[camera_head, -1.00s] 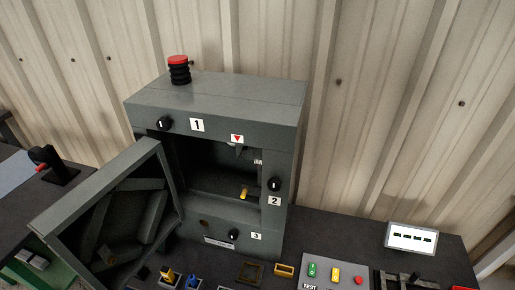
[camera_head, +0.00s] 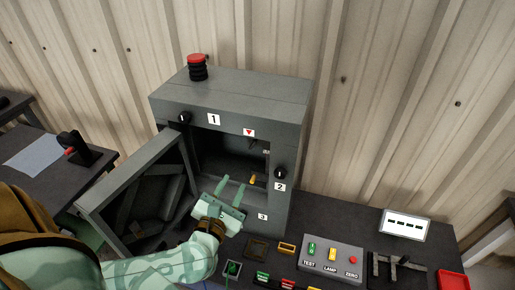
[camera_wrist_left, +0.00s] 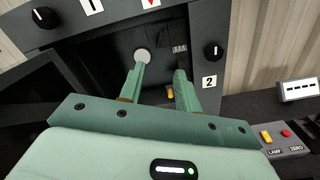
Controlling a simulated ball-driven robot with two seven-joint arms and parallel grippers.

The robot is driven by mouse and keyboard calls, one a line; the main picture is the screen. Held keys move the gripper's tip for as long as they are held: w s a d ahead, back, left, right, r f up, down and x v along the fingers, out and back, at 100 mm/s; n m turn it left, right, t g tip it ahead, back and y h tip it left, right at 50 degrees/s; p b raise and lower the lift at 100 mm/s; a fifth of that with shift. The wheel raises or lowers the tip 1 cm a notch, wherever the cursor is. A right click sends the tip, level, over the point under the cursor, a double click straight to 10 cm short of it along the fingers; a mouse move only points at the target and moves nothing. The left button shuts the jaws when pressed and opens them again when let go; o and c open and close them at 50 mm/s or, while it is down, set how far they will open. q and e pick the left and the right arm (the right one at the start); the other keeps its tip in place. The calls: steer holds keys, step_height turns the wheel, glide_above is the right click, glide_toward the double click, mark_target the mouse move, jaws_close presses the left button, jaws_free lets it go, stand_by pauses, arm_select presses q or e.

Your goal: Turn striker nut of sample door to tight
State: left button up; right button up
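The grey enclosure (camera_head: 230,95) stands on the bench with its sample door (camera_head: 140,195) swung open to the left. I cannot make out for certain which part is the striker nut. Inside the dark opening is a small yellow part (camera_head: 252,179), also visible low between the fingers in the left wrist view (camera_wrist_left: 170,94). A pale round disc (camera_wrist_left: 143,56) shows there near the left fingertip; I cannot tell if they touch. My left gripper (camera_head: 231,185) is open and empty, fingers pointing into the opening (camera_wrist_left: 160,70). My right gripper is not in view.
Black knobs sit beside label 1 (camera_head: 183,118) and label 2 (camera_head: 280,173). A red-topped black post (camera_head: 197,67) stands on the enclosure. A button box (camera_head: 332,258), a display (camera_head: 405,225) and a red tray (camera_head: 454,282) lie to the right.

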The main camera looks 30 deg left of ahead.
mark_target(253, 145)
arm_select(q)
steer(key=x, duration=1.5)
steer(key=shift+w, duration=0.35)
jaws_close()
